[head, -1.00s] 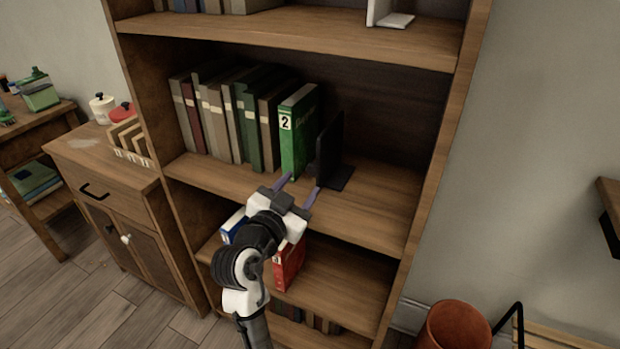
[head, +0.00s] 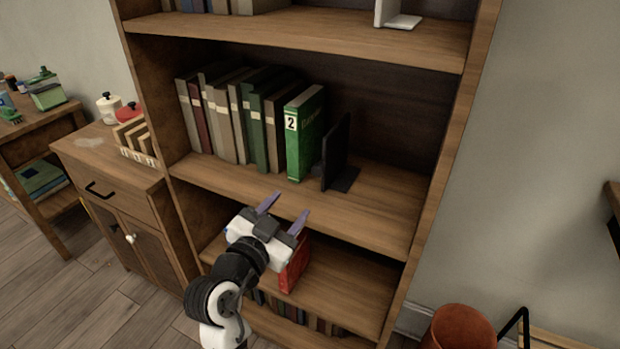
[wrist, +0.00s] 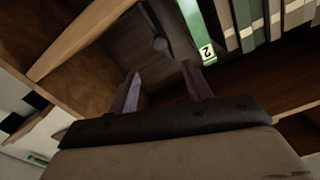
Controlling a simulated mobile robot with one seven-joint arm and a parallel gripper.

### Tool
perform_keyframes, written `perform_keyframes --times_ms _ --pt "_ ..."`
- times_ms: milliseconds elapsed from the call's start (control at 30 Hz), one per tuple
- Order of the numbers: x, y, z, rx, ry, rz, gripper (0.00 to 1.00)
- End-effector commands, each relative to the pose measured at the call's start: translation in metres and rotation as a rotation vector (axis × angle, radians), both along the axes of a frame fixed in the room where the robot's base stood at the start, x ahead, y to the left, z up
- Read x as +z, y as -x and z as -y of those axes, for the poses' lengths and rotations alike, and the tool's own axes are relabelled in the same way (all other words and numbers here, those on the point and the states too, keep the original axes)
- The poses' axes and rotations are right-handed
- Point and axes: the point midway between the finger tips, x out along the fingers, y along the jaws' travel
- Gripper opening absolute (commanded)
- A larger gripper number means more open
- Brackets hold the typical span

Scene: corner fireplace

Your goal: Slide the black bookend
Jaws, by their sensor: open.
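The black bookend (head: 338,155) stands upright on the middle shelf, its flat foot resting to the right. It stands just right of the green book marked 2 (head: 305,135), with a narrow gap visible between them at the front. My gripper (head: 283,208) is open and empty, in front of and below the middle shelf's front edge, apart from the bookend. In the wrist view, the two fingers (wrist: 165,85) are spread. The green book (wrist: 202,30) shows beyond them there, and a dark shape beside it may be the bookend.
A row of several books (head: 235,115) leans left of the green book. The middle shelf (head: 385,200) is bare right of the bookend, up to the side wall. A red book (head: 294,265) stands on the lower shelf behind my gripper. A white bookend (head: 398,18) is on the upper shelf.

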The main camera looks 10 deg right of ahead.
Motion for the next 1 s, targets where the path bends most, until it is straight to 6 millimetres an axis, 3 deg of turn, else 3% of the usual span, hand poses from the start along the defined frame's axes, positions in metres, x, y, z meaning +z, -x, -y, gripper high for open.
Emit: perform_keyframes --times_ms 167,333,800,1000 --pt "0.001 0.009 -0.006 0.003 0.004 0.0 0.49" --pt "0.003 0.0 0.001 -0.003 0.006 0.001 0.49" --pt "0.004 -0.077 0.054 -0.004 0.004 0.0 0.49" --pt "0.002 -0.098 0.068 -0.002 0.004 0.001 0.49"
